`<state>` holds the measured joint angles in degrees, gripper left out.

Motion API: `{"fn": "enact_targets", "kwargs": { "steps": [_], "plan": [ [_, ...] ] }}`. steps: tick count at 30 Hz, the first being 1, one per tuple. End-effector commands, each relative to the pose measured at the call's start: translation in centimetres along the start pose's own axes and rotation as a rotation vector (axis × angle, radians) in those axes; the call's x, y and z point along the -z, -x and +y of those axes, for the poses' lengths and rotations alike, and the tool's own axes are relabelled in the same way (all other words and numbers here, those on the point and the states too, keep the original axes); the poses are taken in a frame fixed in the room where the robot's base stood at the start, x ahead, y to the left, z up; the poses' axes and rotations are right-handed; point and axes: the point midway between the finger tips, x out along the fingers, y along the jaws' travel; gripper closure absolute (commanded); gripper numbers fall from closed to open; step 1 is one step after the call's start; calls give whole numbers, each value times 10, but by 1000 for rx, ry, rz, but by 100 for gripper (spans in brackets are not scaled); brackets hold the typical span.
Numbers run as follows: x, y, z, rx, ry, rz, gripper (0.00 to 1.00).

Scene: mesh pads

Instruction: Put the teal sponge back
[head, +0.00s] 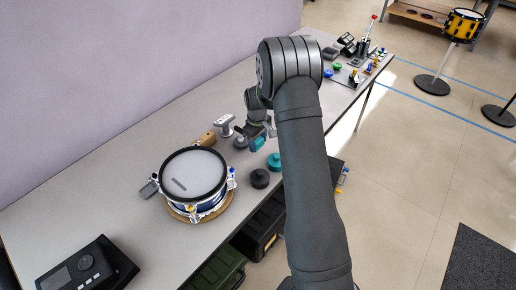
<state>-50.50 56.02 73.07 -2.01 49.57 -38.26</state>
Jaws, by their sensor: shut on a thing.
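My gripper (263,132) is at the table's middle, partly hidden by my own arm. It is shut on a small teal piece, the teal sponge (258,144), which shows just below the fingers. Whether the sponge touches the table is hard to tell. A round teal piece (274,161) lies on the table just below and right of it, with a black round piece (260,179) to its lower left.
A drum (193,178) with a white head stands on a round wooden base at left. A grey fitting (225,125) and a wooden block (206,139) are behind it. A black device (87,266) lies at the front left. Tools (357,52) crowd the far end.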

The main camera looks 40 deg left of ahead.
Motion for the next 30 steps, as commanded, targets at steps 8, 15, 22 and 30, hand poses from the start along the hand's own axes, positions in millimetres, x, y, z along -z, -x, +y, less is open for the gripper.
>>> {"fn": "enact_targets", "kwargs": {
  "steps": [8, 15, 22, 30],
  "plan": [
    [0, -35, -1, 1, -1, -1, 68],
    [0, -39, -1, -1, -1, 1, 68],
    [0, -42, -1, -1, -1, 0, 36],
    [0, -42, -1, 0, -1, 0, 24]
  ]
}}
